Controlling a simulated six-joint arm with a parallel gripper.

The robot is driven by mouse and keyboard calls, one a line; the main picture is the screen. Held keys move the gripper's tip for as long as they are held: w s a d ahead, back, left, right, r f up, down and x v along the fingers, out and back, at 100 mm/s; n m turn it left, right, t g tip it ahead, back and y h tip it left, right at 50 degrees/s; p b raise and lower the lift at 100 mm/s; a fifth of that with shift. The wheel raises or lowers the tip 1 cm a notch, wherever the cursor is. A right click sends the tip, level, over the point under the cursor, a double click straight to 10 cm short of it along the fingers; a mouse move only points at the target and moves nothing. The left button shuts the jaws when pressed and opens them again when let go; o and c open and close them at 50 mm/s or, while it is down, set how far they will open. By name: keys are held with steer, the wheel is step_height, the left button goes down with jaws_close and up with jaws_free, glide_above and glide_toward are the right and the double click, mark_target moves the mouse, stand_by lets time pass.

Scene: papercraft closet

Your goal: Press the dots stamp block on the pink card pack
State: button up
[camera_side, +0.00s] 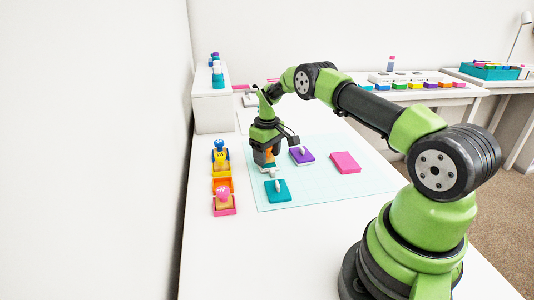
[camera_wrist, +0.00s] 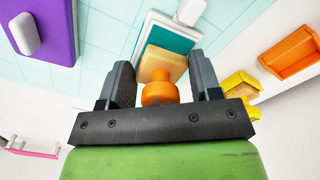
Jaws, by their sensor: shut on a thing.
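My gripper (camera_side: 266,158) is shut on an orange-handled stamp block (camera_wrist: 160,72), its wooden body pointing away from the fingers. The stamp's face is hidden, so I cannot tell its pattern. The stamp is over or near a white-edged teal pad (camera_wrist: 178,38) in the wrist view; I cannot tell if they touch. The pink card pack (camera_side: 345,162) lies flat on the pale grid mat, right of the gripper in the side view. I do not see it in the wrist view.
A purple pad (camera_side: 303,157) with a white knob lies between gripper and pack. A teal piece (camera_side: 277,192) with a white knob lies in front. At left are a yellow tray (camera_side: 221,168) and pink tray (camera_side: 224,210) with stamps, and an empty orange tray (camera_side: 222,185).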

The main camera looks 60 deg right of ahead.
steer(key=shift+f, duration=0.1)
steer(key=shift+c, duration=1.4)
steer(key=shift+r, duration=3.1)
steer(key=shift+m, duration=0.5)
steer(key=s+d, duration=0.5)
steer(key=s, duration=0.2)
steer(key=s+d, duration=0.3)
steer(key=shift+s+d, duration=0.3)
glide_above(349, 165)
steer(key=shift+w+d+r+m, duration=0.1)
steer(key=shift+d+r+m, duration=0.05)
steer(key=shift+m, duration=0.25)
steer(key=shift+f, duration=2.35)
steer(key=shift+f, duration=0.9)
